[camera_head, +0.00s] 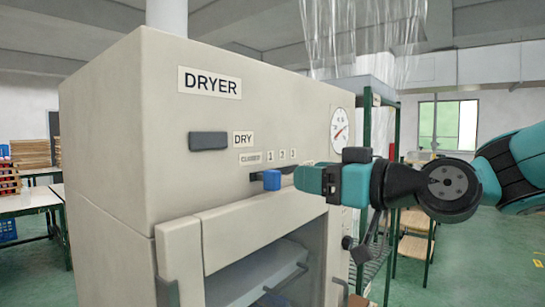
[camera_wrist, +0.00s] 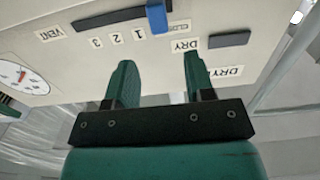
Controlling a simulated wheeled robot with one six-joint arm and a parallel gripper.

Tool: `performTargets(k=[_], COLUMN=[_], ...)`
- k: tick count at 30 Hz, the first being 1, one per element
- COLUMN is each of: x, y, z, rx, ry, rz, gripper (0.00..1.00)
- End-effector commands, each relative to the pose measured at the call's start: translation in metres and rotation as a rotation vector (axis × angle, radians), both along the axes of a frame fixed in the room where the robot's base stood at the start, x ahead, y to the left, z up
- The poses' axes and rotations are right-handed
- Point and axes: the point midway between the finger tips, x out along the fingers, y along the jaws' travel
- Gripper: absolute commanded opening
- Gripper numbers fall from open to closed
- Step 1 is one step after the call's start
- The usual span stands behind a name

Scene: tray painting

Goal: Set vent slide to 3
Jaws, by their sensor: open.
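The vent slide is a blue knob (camera_head: 272,180) on a dark slot (camera_head: 257,177) in the dryer's front panel, under the CLOSED, 1, 2, 3 labels (camera_head: 270,156). In the wrist view, which is turned over, the blue knob (camera_wrist: 157,16) sits at the CLOSED end of the slot (camera_wrist: 108,19), between the CLOSED and 1 labels. My gripper (camera_head: 305,180) points at the panel just right of the knob in the head view and hides the right part of the slot. In the wrist view my gripper (camera_wrist: 158,62) is open and empty, with the knob beyond the gap between its fingers.
The beige dryer (camera_head: 110,150) has a dark DRY block (camera_head: 208,141) above left and a round dial (camera_head: 342,131) at right. Below the slide is an opening with a grey tray (camera_head: 258,278). A green rack (camera_head: 366,200) stands behind my arm.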

Motion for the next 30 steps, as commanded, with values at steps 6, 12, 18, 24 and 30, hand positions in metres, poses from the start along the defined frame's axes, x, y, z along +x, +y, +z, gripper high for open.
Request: performTargets(k=[6, 12, 18, 24, 30], x=[0.029, 0.047, 0.054, 0.054, 0.054], y=[0.040, 0.061, 0.069, 0.069, 0.069], z=[0.005, 0.003, 0.000, 0.000, 0.000], rx=[0.000, 0.000, 0.001, 0.001, 0.000], ry=[0.003, 0.003, 0.001, 0.001, 0.001], rz=[0.004, 0.002, 0.000, 0.000, 0.000], gripper=[0.49, 0.49, 0.49, 0.49, 0.10])
